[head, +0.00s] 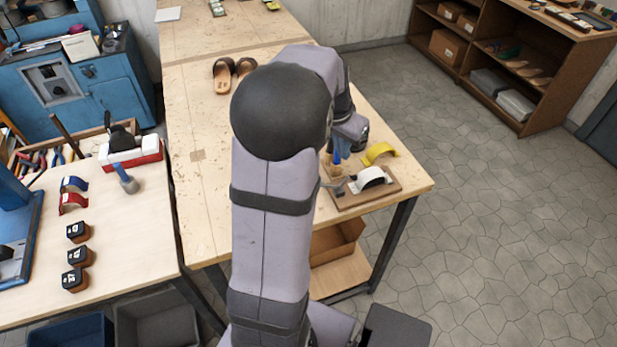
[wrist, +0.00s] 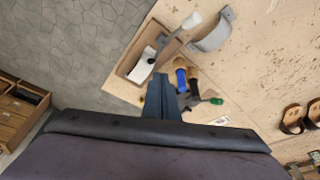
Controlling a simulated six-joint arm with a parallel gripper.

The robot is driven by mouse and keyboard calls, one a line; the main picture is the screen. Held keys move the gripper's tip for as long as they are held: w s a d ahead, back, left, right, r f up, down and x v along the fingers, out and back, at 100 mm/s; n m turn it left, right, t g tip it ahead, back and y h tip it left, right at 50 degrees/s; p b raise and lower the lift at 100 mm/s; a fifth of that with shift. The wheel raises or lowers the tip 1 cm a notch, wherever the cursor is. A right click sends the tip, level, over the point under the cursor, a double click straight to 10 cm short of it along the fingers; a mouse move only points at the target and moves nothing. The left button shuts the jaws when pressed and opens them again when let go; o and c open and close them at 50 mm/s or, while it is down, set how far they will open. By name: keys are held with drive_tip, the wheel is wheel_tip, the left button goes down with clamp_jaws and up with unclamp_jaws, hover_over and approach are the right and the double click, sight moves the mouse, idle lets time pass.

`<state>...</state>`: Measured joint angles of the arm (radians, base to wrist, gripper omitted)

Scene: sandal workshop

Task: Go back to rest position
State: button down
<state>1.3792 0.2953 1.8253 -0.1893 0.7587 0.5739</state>
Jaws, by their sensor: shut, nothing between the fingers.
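My gripper (wrist: 160,84) shows in the wrist view as two dark fingers pressed together, with nothing between them. It is over the wooden workbench (wrist: 262,60), near a wooden board (wrist: 128,62) that bears a white strap piece (wrist: 143,66). In the head view my arm reaches over the bench (head: 205,215) and bends down to the right. The board (head: 378,194) with the white strap (head: 369,178) lies at the bench's right corner.
Blue-handled (wrist: 181,80) and green-handled (wrist: 216,101) tools stand close to my fingers. Brown sandals (head: 223,76) rest farther back. A second table (head: 120,225) stands left, and shelves (head: 500,60) stand back right. The bench's near left part is clear.

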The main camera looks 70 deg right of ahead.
drive_tip(key=shift+r, duration=0.35)
idle(0.3)
drive_tip(key=w+a+f+n+y, duration=0.1)
drive_tip(key=a+f+n, duration=0.25)
drive_tip(key=a, duration=0.25)
drive_tip(key=a+f+n+y, duration=0.2)
drive_tip(key=a+f, duration=0.2)
drive_tip(key=a, duration=0.2)
drive_tip(key=w+a+f+n+b, duration=0.1)
drive_tip(key=w+a+n, duration=0.4)
drive_tip(key=a, duration=0.6)
drive_tip(key=w+a+f+n+b, duration=0.1)
drive_tip(key=w+a+n, duration=0.4)
drive_tip(key=a, duration=0.6)
drive_tip(key=w+a+n+b, duration=0.1)
drive_tip(key=w+a+n, duration=0.4)
drive_tip(key=a, duration=0.7)
drive_tip(key=shift+w+f+n+t+b, duration=0.2)
drive_tip(key=shift+f+n+t+b, duration=0.15)
drive_tip(key=shift+f+t, duration=0.05)
